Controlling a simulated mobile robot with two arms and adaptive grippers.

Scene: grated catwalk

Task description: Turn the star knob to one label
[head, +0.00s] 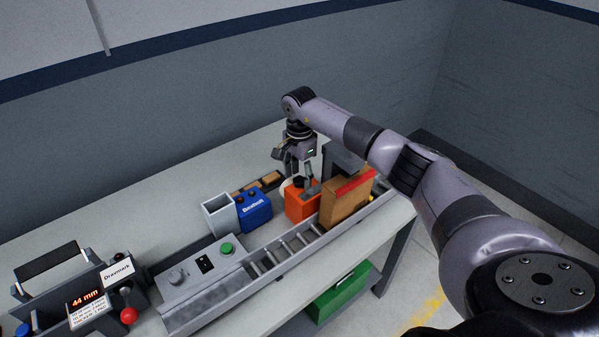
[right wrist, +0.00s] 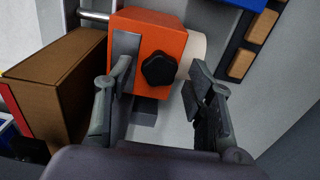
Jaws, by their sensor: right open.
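The star knob (right wrist: 158,68) is black and lobed and sits on an orange box (right wrist: 120,35), which also shows in the head view (head: 295,207). My right gripper (right wrist: 161,78) is open and empty. In the right wrist view its fingertips lie to the left and right of the knob, with gaps, and I cannot tell how far above it they are. In the head view the right gripper (head: 300,174) hangs over the orange box and partly hides the knob. No label around the knob can be read. My left gripper is not in view.
A blue box (head: 254,211) and a grey open bin (head: 220,214) stand to the left. A control panel (head: 205,267) and a 44 mm display device (head: 85,297) lie farther left.

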